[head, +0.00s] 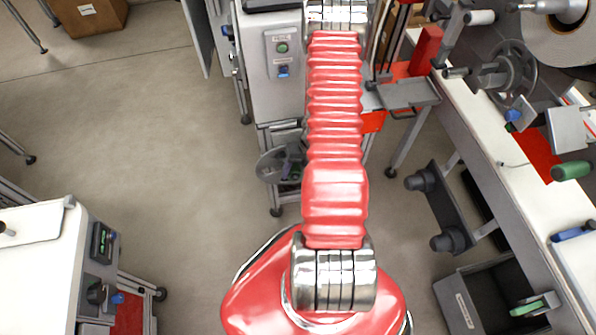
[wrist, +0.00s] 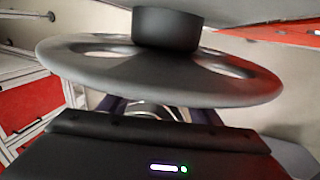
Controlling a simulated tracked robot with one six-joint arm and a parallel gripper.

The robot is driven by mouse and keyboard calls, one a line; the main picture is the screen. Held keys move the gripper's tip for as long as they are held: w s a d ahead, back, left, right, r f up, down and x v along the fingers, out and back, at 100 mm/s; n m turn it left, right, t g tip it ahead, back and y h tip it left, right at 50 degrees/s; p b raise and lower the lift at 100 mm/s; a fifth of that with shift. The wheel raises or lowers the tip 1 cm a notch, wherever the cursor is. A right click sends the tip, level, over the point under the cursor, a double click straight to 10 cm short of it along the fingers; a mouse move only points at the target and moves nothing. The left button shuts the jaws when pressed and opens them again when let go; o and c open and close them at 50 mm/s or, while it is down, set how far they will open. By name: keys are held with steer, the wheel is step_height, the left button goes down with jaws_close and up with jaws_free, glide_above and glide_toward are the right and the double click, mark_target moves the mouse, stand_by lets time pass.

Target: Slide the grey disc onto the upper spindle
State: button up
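The grey disc (wrist: 160,83) fills the upper part of the wrist view, almost edge-on, with wide cut-outs and a dark cylindrical hub on top. My gripper (wrist: 155,112) sits right against it, shut on it; the disc hides most of the fingers. In the head view the disc (head: 270,166) shows left of my red arm, which hides its right side. On the right, a dark upright panel carries two stubby dark spindles. The upper spindle (head: 420,181) is bare and stands right of the disc, well apart from it; the lower spindle (head: 449,241) is also bare.
A long white bench (head: 480,135) runs down the right, with another dark wheel (head: 511,72) mounted at its far end. A dark bin (head: 490,295) stands below it. A grey cabinet (head: 277,95) stands behind the disc. Open floor lies to the left.

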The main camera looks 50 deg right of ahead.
steer(key=c, duration=1.2)
steer(key=shift+r, duration=0.2)
steer(key=shift+s+a, duration=0.9)
steer(key=shift+s, duration=0.4)
steer(key=shift+s+a, duration=0.9)
steer(key=shift+s, duration=0.4)
steer(key=shift+s+a, duration=0.9)
steer(key=shift+s, duration=0.4)
